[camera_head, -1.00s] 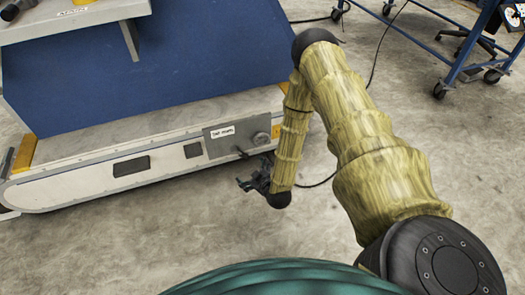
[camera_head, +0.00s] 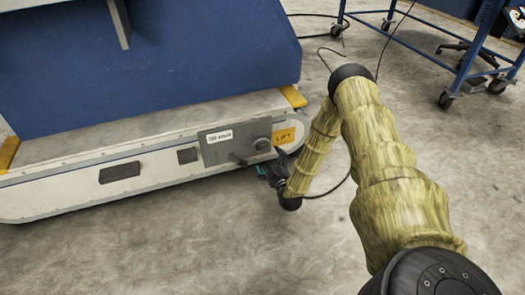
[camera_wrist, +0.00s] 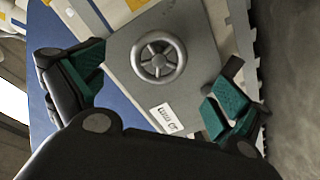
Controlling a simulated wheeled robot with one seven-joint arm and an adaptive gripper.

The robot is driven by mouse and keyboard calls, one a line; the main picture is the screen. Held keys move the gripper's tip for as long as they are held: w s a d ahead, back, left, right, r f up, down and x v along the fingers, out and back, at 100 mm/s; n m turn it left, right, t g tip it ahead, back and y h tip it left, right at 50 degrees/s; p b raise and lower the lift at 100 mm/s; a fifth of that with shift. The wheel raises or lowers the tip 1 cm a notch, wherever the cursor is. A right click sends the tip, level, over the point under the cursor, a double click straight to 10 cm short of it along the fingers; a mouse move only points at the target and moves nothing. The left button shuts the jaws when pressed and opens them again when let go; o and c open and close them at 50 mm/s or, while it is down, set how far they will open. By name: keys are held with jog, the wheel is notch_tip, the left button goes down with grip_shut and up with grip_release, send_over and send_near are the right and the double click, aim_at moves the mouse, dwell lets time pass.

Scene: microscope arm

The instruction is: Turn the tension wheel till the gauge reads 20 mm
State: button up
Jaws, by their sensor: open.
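The tension wheel, a small grey spoked handwheel (camera_wrist: 158,57), sits on a grey panel (camera_wrist: 205,55) and faces the wrist camera. It shows small in the head view (camera_head: 262,145), on the side of the low machine. A white label with dark text (camera_wrist: 165,118), perhaps the gauge, lies beside the wheel and is upside down in the wrist view. It also shows in the head view (camera_head: 219,136); its figures are too small to read. My gripper (camera_wrist: 160,88) is open, its green-padded fingers wide apart on either side of the wheel and apparently not touching it. It also shows in the head view (camera_head: 266,172).
A handle-like bar (camera_head: 240,160) sticks out from the panel below the label. An orange plate marked LIFT (camera_head: 285,137) is right of the wheel. A blue cart (camera_head: 455,75) stands at the upper right, with a dark cable on the floor. Floor in front is clear.

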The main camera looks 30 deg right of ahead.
aim_at(263, 148)
jog(key=b+x, duration=0.3)
jog(key=x, duration=0.4)
jog(key=shift+w+d+f, duration=0.1)
jog(key=shift+w+f, duration=0.05)
jog(key=shift+w, duration=0.4)
jog(key=c, duration=1)
